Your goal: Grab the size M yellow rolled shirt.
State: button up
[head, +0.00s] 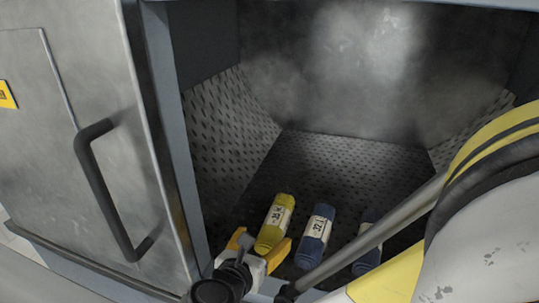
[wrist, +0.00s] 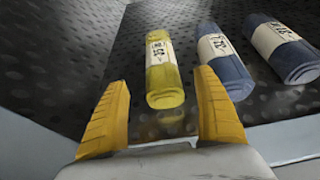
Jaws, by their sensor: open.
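The yellow rolled shirt (head: 270,235) lies on the dark perforated floor of the washer, with a white label around its middle. It also shows in the wrist view (wrist: 165,92), ahead of my gripper and lined up between its fingers. The lettering on its label is too small to read surely. My gripper (head: 262,245) has yellow fingers and is open, at the near end of the yellow roll. In the wrist view my gripper (wrist: 161,78) has its fingers spread wide, with nothing held between them. The right finger appears close to the neighbouring blue roll; contact cannot be told.
A blue rolled shirt (head: 316,235) lies just right of the yellow one, and another blue roll (head: 369,222) lies further right, partly behind my arm. The open washer door (head: 95,150) with its dark handle stands at left. The floor behind the rolls is clear.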

aim_at(276, 224)
jog(key=b+x, duration=0.3)
jog(key=x, duration=0.7)
jog(key=shift+d+f+b, duration=0.15)
jog(key=shift+f+b, duration=0.05)
jog(key=shift+b, duration=0.2)
jog(key=c, duration=1.4)
